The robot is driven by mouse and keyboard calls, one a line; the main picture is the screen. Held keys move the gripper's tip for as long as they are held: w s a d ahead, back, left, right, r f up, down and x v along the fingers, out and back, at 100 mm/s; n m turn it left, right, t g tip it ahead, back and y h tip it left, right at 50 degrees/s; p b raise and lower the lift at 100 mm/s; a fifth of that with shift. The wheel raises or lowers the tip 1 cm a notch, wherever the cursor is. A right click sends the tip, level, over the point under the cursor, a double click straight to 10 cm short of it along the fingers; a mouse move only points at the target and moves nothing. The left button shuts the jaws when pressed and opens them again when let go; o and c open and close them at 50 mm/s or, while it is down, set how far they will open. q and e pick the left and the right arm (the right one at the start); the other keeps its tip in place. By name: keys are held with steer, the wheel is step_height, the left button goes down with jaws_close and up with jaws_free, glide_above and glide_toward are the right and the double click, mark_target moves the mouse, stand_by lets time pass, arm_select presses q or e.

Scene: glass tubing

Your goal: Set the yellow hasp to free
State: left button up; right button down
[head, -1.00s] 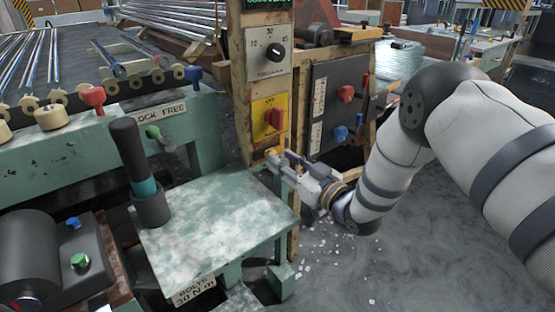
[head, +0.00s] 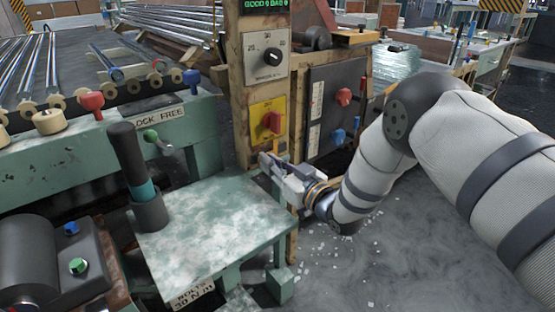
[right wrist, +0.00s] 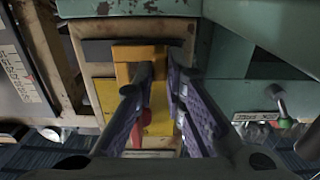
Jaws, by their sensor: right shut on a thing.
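The yellow hasp (right wrist: 138,52) shows in the right wrist view as a yellow bar against the wooden post, between the fingers. My right gripper (right wrist: 158,85) is shut on it, with one dark finger at each side. In the head view my right gripper (head: 268,163) is at the front of the post, just below the yellow switch plate (head: 262,107). There the gripper mostly hides the hasp, and its exact setting cannot be read. My left gripper is not in view.
A red switch (head: 271,122) sits close above the gripper. A dark panel (head: 320,90) with red and blue knobs is to the right. A green table (head: 215,225) stands in front, with a dark upright handle (head: 128,155).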

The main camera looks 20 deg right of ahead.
steer(key=shift+s+a+r, duration=0.15)
steer(key=shift+s+a, duration=0.05)
steer(key=shift+a, duration=0.4)
steer(key=shift+f, duration=0.2)
steer(key=c, duration=1.6)
jaws_free()
steer(key=shift+a, duration=0.1)
steer(key=shift+c, duration=0.2)
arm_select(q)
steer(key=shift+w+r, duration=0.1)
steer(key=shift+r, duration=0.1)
arm_select(e)
steer(key=v, duration=1.2)
